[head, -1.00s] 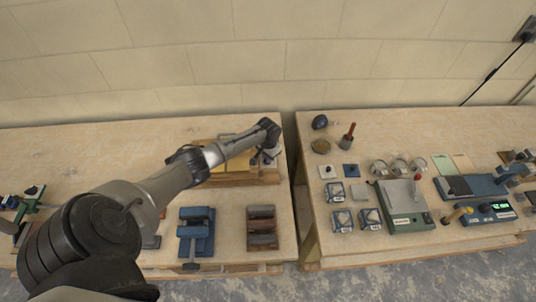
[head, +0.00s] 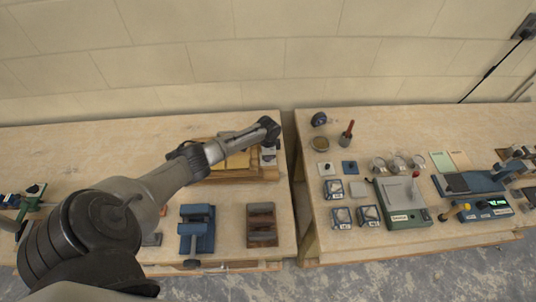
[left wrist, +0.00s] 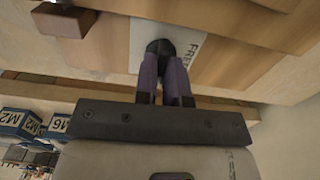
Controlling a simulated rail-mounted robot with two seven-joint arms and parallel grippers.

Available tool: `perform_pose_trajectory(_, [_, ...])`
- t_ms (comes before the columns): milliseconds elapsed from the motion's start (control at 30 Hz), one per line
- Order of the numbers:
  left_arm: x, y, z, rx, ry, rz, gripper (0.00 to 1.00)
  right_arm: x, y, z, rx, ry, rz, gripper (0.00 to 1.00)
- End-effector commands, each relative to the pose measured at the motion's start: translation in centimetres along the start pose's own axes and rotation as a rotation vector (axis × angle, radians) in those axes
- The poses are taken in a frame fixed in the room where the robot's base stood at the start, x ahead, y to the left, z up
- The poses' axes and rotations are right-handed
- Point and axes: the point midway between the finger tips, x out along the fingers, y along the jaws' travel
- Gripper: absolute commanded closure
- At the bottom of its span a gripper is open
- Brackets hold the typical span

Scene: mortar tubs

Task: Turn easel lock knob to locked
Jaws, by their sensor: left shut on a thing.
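The wooden easel (head: 232,178) lies on the left bench near its back right, partly hidden by my left arm. In the left wrist view, the dark round lock knob (left wrist: 160,47) sits on a pale plate (left wrist: 142,32) on the wood. The plate has printed letters to the right of the knob that read like "FREE"; the rest is hidden. My left gripper (left wrist: 165,60) has its two purple-grey fingers shut on the knob. In the head view my left gripper (head: 268,155) is small, at the easel's right end. My right gripper is not in view.
A blue vise (head: 197,228) and a brown block (head: 261,225) stand in front of the easel. A gap separates the right bench (head: 440,125), which holds labelled boxes (head: 341,217), a green device (head: 405,215) and a red-handled tool (head: 346,134). The wall is behind.

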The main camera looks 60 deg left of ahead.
Motion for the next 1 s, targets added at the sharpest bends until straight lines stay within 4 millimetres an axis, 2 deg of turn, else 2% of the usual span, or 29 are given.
perform_pose_trajectory(633, [0.04,0.03,-0.01,0.043,0.001,-0.001,1.0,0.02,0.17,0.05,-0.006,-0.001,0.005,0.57])
perform_pose_trajectory(667, [0.04,0.03,0.0,0.043,0.0,-0.001,0.88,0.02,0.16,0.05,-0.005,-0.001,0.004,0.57])
perform_pose_trajectory(700, [0.04,0.03,0.0,0.042,0.0,-0.001,0.84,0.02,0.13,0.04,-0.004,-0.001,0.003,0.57])
perform_pose_trajectory(900, [0.03,0.03,0.0,0.041,0.0,0.0,0.65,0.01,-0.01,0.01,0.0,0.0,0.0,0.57])
perform_pose_trajectory(1000, [0.02,0.02,0.0,0.041,0.0,0.0,0.64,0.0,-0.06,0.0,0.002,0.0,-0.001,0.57])
